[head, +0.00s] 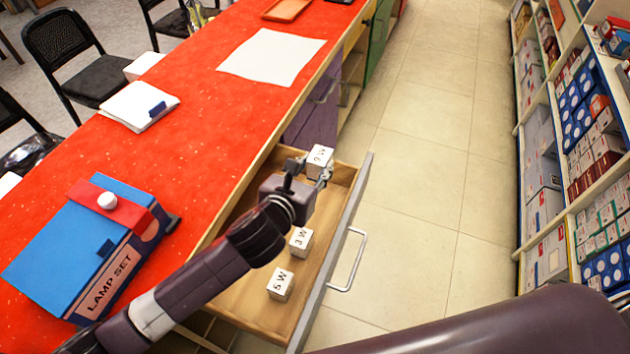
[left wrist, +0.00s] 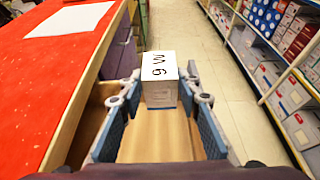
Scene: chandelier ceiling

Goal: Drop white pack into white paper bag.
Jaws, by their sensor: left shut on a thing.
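My left gripper (head: 311,172) is shut on a small white pack (head: 319,156) above the far part of the open drawer. The pack's printed label reads 6 W or 9 W; I cannot tell which. In the left wrist view the pack (left wrist: 159,68) sits between the blue-padded fingertips (left wrist: 160,92). Two similar white packs, marked 3 W (head: 301,241) and 5 W (head: 281,284), lie in the drawer. A flat white paper piece (head: 272,57) lies on the red counter; I cannot tell whether it is a bag. My right gripper is not in view.
The wooden drawer (head: 243,307) stands open from the red counter (head: 185,100). Stocked shelves (head: 541,151) stand right, across a clear tiled aisle.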

